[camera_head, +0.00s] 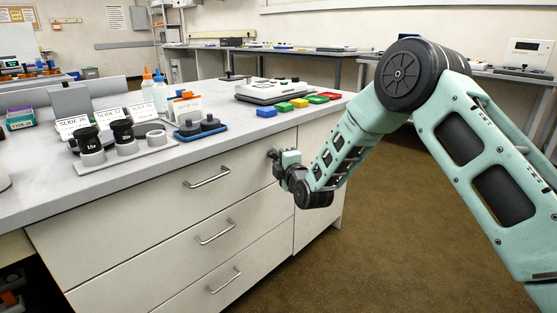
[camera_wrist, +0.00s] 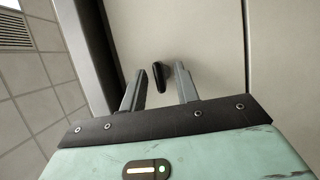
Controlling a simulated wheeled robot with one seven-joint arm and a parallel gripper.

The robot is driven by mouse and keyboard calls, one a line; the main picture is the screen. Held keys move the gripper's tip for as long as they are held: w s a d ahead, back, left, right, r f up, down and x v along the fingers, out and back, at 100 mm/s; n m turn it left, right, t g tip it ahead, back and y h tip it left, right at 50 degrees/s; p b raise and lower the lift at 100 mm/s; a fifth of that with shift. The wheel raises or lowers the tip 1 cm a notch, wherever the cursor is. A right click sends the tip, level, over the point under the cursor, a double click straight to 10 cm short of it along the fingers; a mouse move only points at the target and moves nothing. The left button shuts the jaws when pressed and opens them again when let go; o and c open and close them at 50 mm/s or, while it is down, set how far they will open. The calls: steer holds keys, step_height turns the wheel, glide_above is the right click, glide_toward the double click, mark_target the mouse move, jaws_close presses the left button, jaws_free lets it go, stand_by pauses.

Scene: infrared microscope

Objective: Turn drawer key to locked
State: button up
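A small dark key (camera_wrist: 160,76) sticks out from the pale cabinet front in the wrist view. My gripper (camera_wrist: 160,80) is open, with one finger on each side of the key and a visible gap on both sides. Whether the fingertips reach past the key's end is hard to tell. In the head view my gripper (camera_head: 275,157) is at the cabinet front, near the upper right of the drawers, and hides the key. The top drawer (camera_head: 140,200) looks closed.
Drawer handles (camera_head: 207,177) stick out left of my gripper. The countertop (camera_head: 215,150) above holds a blue tray (camera_head: 200,133), coloured blocks (camera_head: 283,106) and a white device (camera_head: 270,90). The floor (camera_head: 400,200) to the right is clear.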

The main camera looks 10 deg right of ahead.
jaws_close()
steer(key=shift+r+m+p, duration=0.1)
steer(key=shift+m+p, duration=0.2)
steer(key=m+g+p, duration=0.2)
steer(key=m+p, duration=0.1)
steer(key=m, duration=0.1)
steer(key=shift+r+p, duration=0.2)
steer(key=shift+p, duration=0.15)
steer(key=m+g+y+p, duration=0.1)
steer(key=m+p, duration=0.1)
steer(key=m, duration=0.1)
steer(key=m+g+y+p, duration=0.1)
steer(key=m+g+p, duration=0.1)
steer(key=m, duration=0.1)
steer(key=m+g+y+p, duration=0.1)
steer(key=m+p, duration=0.1)
steer(key=p, duration=0.1)
steer(key=shift+w+d+m+y, duration=0.15)
steer(key=shift+d+m+y, duration=0.1)
steer(key=shift+m+y, duration=0.15)
